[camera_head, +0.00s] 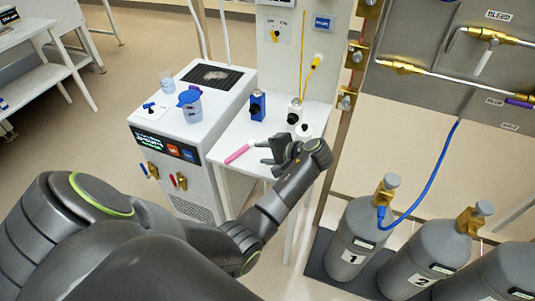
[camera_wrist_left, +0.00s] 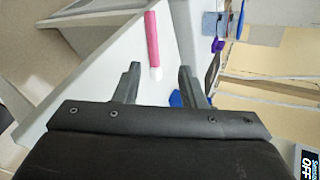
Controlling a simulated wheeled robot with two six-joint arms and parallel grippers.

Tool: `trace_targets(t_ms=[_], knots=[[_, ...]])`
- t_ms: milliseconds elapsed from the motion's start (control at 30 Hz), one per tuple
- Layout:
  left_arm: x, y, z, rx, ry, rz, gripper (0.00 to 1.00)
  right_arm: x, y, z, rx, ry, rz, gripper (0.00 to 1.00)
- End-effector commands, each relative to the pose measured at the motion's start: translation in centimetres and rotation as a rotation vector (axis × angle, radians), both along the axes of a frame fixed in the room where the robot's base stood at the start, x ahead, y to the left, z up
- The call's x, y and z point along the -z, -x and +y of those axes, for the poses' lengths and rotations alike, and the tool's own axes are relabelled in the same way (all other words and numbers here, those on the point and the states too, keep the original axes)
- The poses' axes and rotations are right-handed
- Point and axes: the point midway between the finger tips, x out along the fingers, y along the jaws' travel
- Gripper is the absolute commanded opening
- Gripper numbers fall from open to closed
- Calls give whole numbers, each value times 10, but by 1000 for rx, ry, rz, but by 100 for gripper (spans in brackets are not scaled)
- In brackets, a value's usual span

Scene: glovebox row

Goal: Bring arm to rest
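My left gripper (camera_head: 268,152) is over the right part of a small white table (camera_head: 229,142) in the head view. In the left wrist view the left gripper (camera_wrist_left: 158,78) has its two fingers apart, with nothing held between them. My right gripper is in neither view.
Grey gas cylinders (camera_head: 352,240) and a pipe panel (camera_head: 450,55) are at the right.

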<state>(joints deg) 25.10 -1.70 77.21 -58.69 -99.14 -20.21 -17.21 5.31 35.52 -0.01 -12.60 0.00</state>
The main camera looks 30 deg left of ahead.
Motion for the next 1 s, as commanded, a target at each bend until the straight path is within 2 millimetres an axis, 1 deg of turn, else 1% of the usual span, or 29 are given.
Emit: trace_targets(t_ms=[367,667,767,833,867,900,967,1000], knots=[[-1,-1,1,1,0,-1,37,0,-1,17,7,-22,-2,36],[1,2,2,-1,7,-2,37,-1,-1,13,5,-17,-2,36],[13,16,6,-10,47,-17,37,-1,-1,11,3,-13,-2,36],[27,34,10,-20,99,-41,37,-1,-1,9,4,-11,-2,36],[34,44,12,-27,128,-55,37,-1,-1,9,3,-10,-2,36],[43,60,15,-35,170,-73,37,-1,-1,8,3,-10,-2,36],[55,83,17,-48,237,-109,37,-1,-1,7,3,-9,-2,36],[62,99,18,-55,283,-131,37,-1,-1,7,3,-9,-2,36]])
